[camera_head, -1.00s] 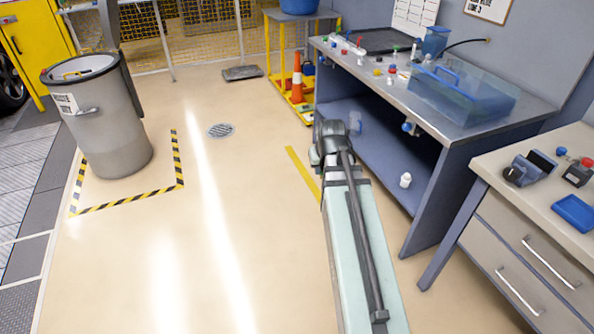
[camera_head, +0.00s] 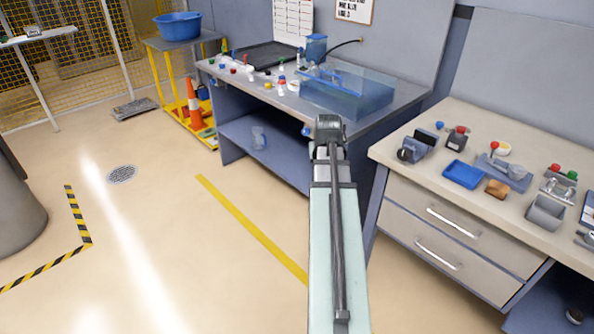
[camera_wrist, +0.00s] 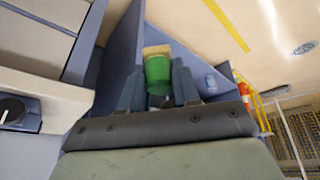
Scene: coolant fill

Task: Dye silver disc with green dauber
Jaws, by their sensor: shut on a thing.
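My gripper (camera_wrist: 158,90) shows in the wrist view, its two blue-grey fingers shut on a green dauber (camera_wrist: 158,70). The dauber has a green body and a pale beige end pointing away from the wrist. In the camera_head view my arm reaches up the middle of the picture, and the fingers and dauber are hidden there. I cannot make out the silver disc for certain among the small items on the right bench (camera_head: 400,150).
The right bench also holds a blue tray (camera_head: 463,174), a brown block (camera_head: 497,189), a dark red-capped bottle (camera_head: 457,139), a grey box (camera_head: 545,212) and red- and green-topped items (camera_head: 561,174). A clear blue tank (camera_head: 347,94) stands on the left bench.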

